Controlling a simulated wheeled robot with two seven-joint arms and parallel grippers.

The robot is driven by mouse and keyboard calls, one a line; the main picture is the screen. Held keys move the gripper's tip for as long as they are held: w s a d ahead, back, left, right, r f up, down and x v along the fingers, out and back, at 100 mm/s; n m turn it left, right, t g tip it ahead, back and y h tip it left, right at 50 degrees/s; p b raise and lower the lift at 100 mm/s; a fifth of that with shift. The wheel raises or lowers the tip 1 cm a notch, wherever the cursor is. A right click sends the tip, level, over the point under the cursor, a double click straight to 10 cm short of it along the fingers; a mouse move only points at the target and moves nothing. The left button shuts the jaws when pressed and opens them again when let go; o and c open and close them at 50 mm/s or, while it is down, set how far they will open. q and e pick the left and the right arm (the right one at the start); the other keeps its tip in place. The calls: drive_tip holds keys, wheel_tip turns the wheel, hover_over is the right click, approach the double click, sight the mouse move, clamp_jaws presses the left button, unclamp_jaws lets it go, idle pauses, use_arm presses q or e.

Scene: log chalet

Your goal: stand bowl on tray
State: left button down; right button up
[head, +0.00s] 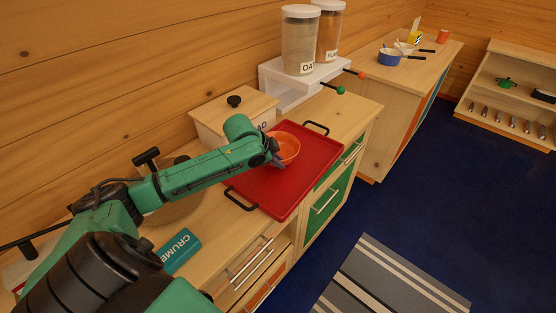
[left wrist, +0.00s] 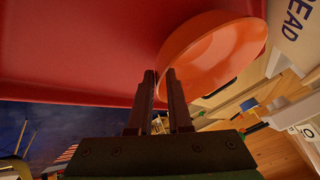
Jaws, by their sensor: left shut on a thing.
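An orange bowl (head: 287,147) is at the back part of the red tray (head: 300,185), which lies on the wooden counter and has a black handle at each end. My left gripper (head: 275,158) is shut on the bowl's near rim. In the left wrist view the two dark fingers (left wrist: 161,88) pinch the edge of the bowl (left wrist: 212,52), with the red tray (left wrist: 80,50) behind. I cannot tell whether the bowl's base touches the tray. My right gripper is not in view.
A white shelf (head: 290,82) with jars is at the tray's far end. A teal crumb box (head: 181,251) lies at the near left. The tray's front part is clear.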

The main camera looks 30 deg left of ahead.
use_arm(q)
drive_tip(key=shift+a, duration=0.1)
drive_tip(key=c, duration=0.8)
unclamp_jaws()
drive_tip(key=shift+f, duration=0.1)
drive_tip(key=shift+c, duration=0.2)
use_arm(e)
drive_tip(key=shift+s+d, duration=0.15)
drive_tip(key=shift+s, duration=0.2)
use_arm(q)
drive_tip(key=v, duration=1.2)
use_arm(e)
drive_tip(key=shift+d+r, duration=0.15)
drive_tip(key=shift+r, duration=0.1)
